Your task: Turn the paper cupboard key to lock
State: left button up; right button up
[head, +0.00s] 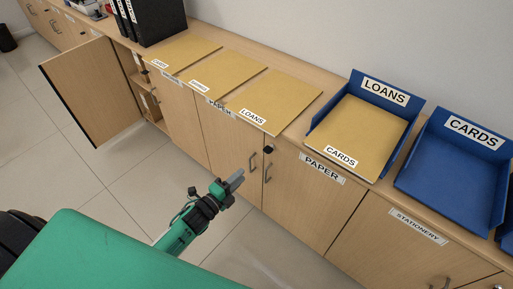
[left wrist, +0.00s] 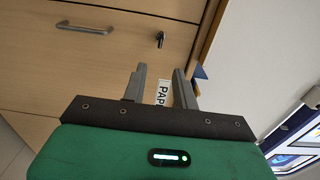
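The paper cupboard (head: 305,205) is a light wood door under the counter with a PAPER label (head: 321,168) along its top edge. A small dark key (head: 268,149) sticks out near the door's upper left corner, above a metal handle. The key also shows in the left wrist view (left wrist: 160,39), beyond the fingers, with the handle (left wrist: 85,29) to its left. My left gripper (head: 238,177) is in front of the cupboards, apart from the key. In the left wrist view its fingers (left wrist: 161,85) are apart with nothing held between them. My right gripper is not seen.
A cupboard door (head: 93,92) stands open at the left. Folders (head: 272,102), a blue LOANS tray (head: 405,105) holding a CARDS folder (head: 352,138), and a blue CARDS tray (head: 445,175) sit on the counter. The floor (head: 140,185) before the cupboards is clear.

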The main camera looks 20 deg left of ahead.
aim_at(269, 149)
pick_arm(q)
jog(key=x, duration=1.3)
jog(key=shift+w+d, duration=0.15)
jog(key=shift+w, duration=0.15)
grip_shut()
